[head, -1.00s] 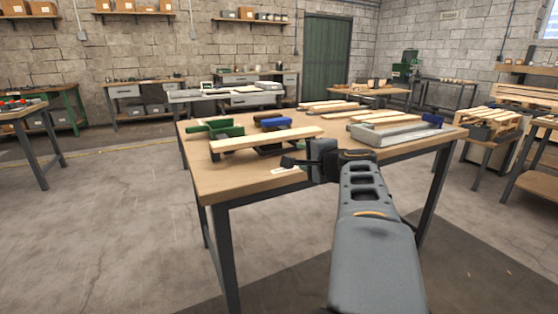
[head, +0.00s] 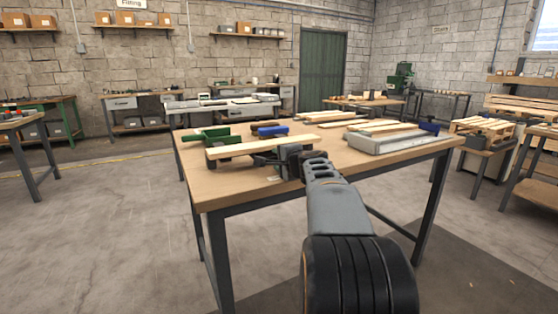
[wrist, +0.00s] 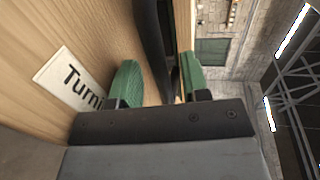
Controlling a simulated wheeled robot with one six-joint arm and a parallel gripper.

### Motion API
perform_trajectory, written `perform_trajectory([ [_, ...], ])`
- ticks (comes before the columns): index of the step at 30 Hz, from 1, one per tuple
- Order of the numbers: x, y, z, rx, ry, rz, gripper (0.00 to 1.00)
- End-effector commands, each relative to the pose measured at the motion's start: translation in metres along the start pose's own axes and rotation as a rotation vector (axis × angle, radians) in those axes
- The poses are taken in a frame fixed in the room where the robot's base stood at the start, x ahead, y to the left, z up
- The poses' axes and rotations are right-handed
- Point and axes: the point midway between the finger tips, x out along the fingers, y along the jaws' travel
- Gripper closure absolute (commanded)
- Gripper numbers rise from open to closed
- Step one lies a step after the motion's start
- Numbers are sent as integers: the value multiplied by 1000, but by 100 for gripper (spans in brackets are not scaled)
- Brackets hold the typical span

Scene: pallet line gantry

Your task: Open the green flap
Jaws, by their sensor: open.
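A green part (head: 207,134), which seems to be the green flap, is at the left end of the workbench (head: 225,188) in the head view. It sits behind a pale wooden strip (head: 240,150), on or beside a dark fixture. I cannot tell how far it is raised. My gripper (head: 264,159) is at the front of the fixture, to the right of the green part and apart from it. In the wrist view my gripper (wrist: 158,78) shows two green-padded fingers, spread apart. A dark bar (wrist: 152,40) shows between and beyond them. The green flap is not clear in the wrist view.
A blue part (head: 270,129) lies behind the strip. A grey tray-like fixture (head: 385,142) with wooden slats is at the bench's right. A white label reading "Turni" (wrist: 68,78) lies on the bench near my fingers. Open floor lies left of the bench.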

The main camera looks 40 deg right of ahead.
Motion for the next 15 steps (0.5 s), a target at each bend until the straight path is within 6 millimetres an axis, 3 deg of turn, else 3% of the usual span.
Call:
perform_trajectory([
  [12, 6, 0, 0, 0, 1, 0, 58],
  [15, 6, 0, 0, 0, 1, 0, 67],
])
